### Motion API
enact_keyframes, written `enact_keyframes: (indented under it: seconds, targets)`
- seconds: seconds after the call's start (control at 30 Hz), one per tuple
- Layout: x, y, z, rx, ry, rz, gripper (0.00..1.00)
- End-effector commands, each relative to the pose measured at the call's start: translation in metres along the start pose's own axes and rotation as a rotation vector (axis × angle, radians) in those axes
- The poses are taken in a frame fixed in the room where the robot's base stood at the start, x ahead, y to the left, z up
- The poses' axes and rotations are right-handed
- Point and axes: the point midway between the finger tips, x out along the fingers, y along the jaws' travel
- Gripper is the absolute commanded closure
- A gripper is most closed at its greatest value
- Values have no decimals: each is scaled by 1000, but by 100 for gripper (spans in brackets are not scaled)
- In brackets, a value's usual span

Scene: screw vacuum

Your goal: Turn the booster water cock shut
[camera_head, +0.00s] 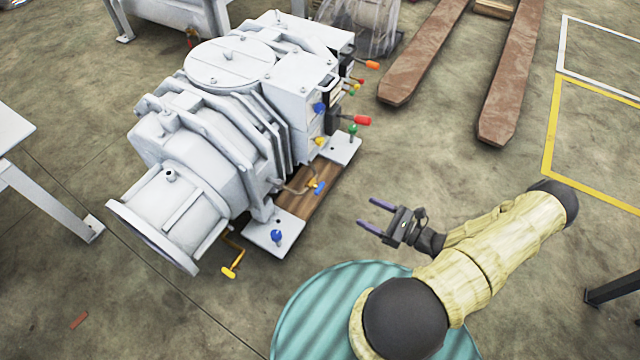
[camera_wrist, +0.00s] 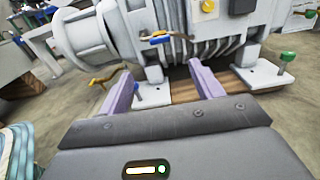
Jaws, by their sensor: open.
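A big white screw vacuum machine (camera_head: 215,125) stands on the floor, left of my gripper in the head view. A small cock with a blue and yellow handle (camera_head: 317,187) sits low on its near side; a similar handle (camera_wrist: 157,38) shows in the wrist view. A yellow crank-like handle (camera_head: 233,270) hangs below the flange end. No label is readable, so I cannot tell which one is the booster water cock. My gripper (camera_head: 373,214) is open and empty, apart from the machine, its two purple fingers pointing towards it.
Blue (camera_head: 277,236) and green (camera_head: 352,130) knobs stand on the machine's foot plates. Red and orange handles (camera_head: 362,120) stick out at its right. A teal ribbed drum top (camera_head: 330,300) is below my arm. Rusty forks (camera_head: 420,50) lie behind. Floor between gripper and machine is clear.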

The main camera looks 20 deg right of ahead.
Motion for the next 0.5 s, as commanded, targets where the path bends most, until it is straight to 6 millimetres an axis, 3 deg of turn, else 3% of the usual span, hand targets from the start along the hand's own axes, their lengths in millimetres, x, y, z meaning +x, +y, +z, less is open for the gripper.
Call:
enact_keyframes:
  seconds: [0.27,0.5]
  targets:
    - [0,0,-1,-1,2,0,35]
    - [22,0,-3,-1,1,4,35]
